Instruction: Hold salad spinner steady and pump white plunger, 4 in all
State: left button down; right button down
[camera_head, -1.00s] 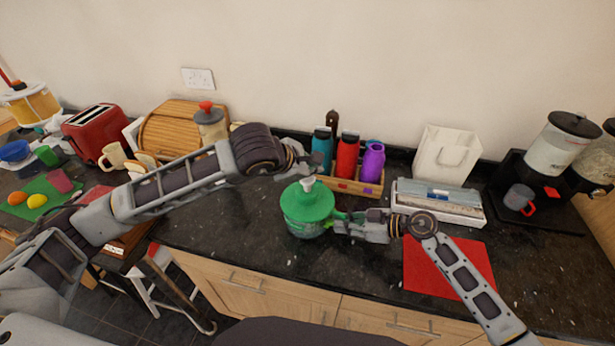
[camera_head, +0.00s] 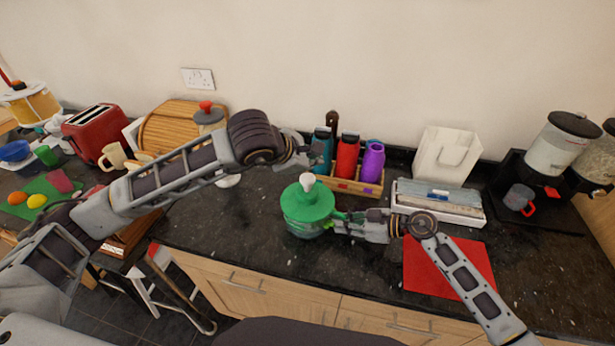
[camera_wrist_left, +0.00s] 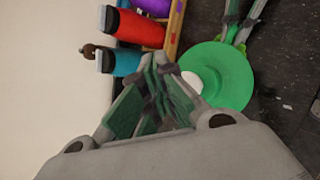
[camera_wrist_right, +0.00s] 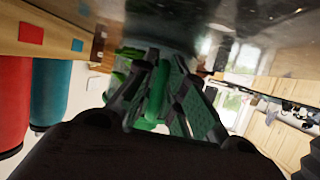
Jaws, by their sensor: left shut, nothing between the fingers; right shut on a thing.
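The salad spinner (camera_head: 305,212) stands upright on the dark counter, with a green lid and a clear lower bowl. Its white plunger (camera_head: 307,181) sticks up from the lid's middle; in the left wrist view the plunger (camera_wrist_left: 192,82) is partly hidden behind the fingers. My left gripper (camera_head: 316,152) is shut and empty, above and behind the plunger, apart from it in the head view. My right gripper (camera_head: 338,222) is shut on the spinner's right side, just below the lid. In the right wrist view the green part (camera_wrist_right: 155,90) shows between its fingers.
A wooden crate (camera_head: 350,186) with teal, red and purple bottles stands close behind the spinner. A red mat (camera_head: 450,268) and a white box (camera_head: 440,208) lie to the right. The counter left of the spinner is mostly clear.

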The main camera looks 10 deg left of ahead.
aim_at(310, 179)
pick_arm(q)
jog(key=shift+r, duration=1.85)
pick_arm(e)
jog(key=c, duration=1.4)
grip_release()
jog(key=shift+d, duration=0.1)
jog(key=shift+v, duration=5.9)
jog(key=shift+s, duration=0.1)
